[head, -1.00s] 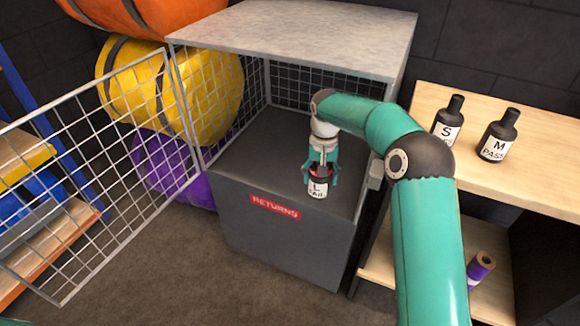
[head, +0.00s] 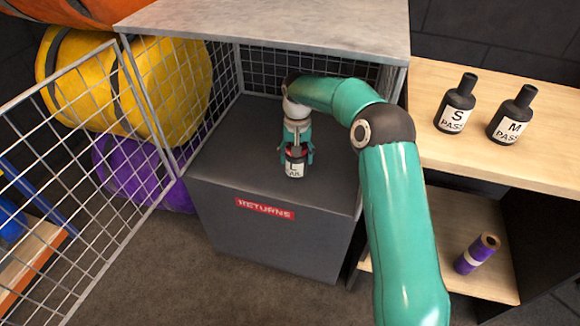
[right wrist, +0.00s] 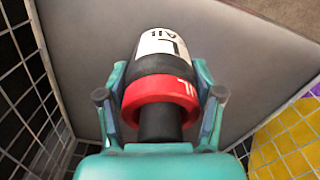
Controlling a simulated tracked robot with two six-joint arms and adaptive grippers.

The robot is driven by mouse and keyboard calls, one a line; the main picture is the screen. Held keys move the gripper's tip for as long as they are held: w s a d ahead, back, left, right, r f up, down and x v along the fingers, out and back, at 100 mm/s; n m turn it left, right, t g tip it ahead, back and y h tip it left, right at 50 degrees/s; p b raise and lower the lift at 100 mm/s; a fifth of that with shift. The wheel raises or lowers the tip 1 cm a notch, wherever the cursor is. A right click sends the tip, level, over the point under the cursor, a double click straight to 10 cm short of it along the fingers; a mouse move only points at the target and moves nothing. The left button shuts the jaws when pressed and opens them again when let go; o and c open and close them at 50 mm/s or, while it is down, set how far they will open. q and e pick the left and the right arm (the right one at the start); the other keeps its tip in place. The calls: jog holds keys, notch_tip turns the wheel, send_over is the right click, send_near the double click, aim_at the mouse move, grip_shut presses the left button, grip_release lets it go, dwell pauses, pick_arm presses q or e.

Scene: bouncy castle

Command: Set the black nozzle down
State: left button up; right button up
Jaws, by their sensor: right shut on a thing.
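The black nozzle (head: 294,169) has a white label reading L, with a second word partly hidden, and a red collar. My right gripper (head: 296,157) is shut on it from above, inside the open returns cage. In the right wrist view the fingers (right wrist: 160,108) sit either side of the red collar (right wrist: 160,92), and the labelled body (right wrist: 158,52) points away. The nozzle is upright over the dark grey cage floor (head: 235,165); I cannot tell whether its base touches. My left gripper is not in view.
The mesh door (head: 75,170) stands open at left. Two black bottle-shaped nozzles, S PASS (head: 457,105) and M PASS (head: 512,115), stand on the wooden shelf (head: 480,160). A purple roll (head: 477,254) is below. Floor around the nozzle is clear.

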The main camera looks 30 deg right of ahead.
aim_at(295, 170)
jog(key=shift+w+a+f, duration=0.1)
jog(key=shift+a+f, duration=0.05)
jog(key=shift+f, duration=0.55)
jog(key=shift+f+b, duration=0.35)
jog(key=shift+f, duration=1.8)
jog(key=shift+f, duration=0.15)
jog(key=o, duration=1.3)
notch_tip(295, 170, up, 8)
jog(key=shift+f+p, duration=0.1)
jog(key=shift+p, duration=0.45)
jog(key=shift+f, duration=0.1)
